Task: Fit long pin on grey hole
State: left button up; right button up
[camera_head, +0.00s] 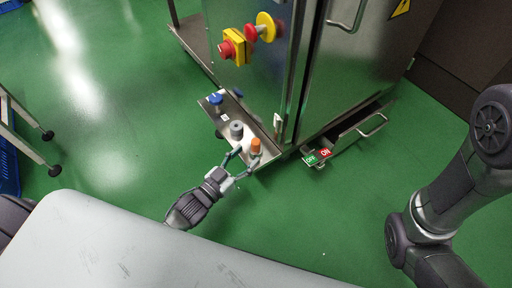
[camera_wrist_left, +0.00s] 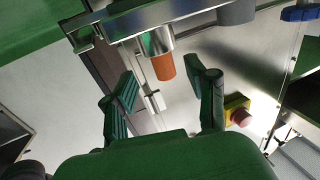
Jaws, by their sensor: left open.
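A metal shelf plate (camera_head: 222,136) on the machine's side carries a blue knob (camera_head: 215,99), a grey cylinder (camera_head: 236,130) and an orange-topped pin (camera_head: 256,146) in a row. I cannot tell for sure which is the long pin, and no open grey hole is clear. My left gripper (camera_head: 244,160) is open at the orange end of the plate. In the left wrist view, the orange pin (camera_wrist_left: 164,67) sits upright relative to its silver base, beyond the open fingers (camera_wrist_left: 165,90) and in line with the gap between them. The grey cylinder (camera_wrist_left: 236,12) and blue knob (camera_wrist_left: 298,14) are farther right. My right gripper is out of view.
The steel cabinet (camera_head: 345,70) stands behind the plate, with a red and yellow emergency button (camera_head: 233,47) and a red and yellow switch (camera_head: 264,28). Green and red buttons (camera_head: 318,156) and an open drawer (camera_head: 357,130) are at right.

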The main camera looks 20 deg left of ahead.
aim_at(253, 149)
pick_arm(q)
jog(key=b+x, duration=0.4)
jog(key=x, duration=0.1)
jog(key=shift+a+f, duration=0.1)
jog(key=shift+a, duration=0.05)
jog(key=shift+w, duration=0.2)
grip_shut()
